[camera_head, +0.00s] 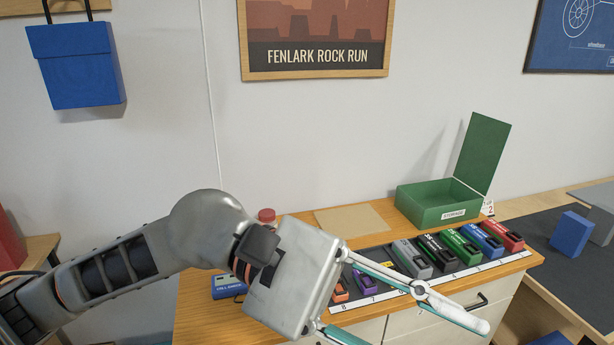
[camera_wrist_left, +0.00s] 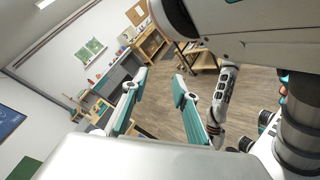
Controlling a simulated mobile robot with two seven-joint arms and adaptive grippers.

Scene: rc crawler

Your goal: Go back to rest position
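My left gripper (camera_head: 430,332) is in front of the wooden bench in the head view, its arm coming in from the left. Its teal-lined fingers are apart with nothing between them, as the left wrist view (camera_wrist_left: 157,92) also shows. A grey jointed arm of mine (camera_wrist_left: 226,95) hangs down in the left wrist view; I cannot make out a right gripper there, and the head view shows none.
The bench (camera_head: 195,320) holds a row of coloured packs, among them a red one (camera_head: 502,236), on a numbered strip. A dark-topped table (camera_head: 570,275) with a blue block (camera_head: 571,233) stands right.

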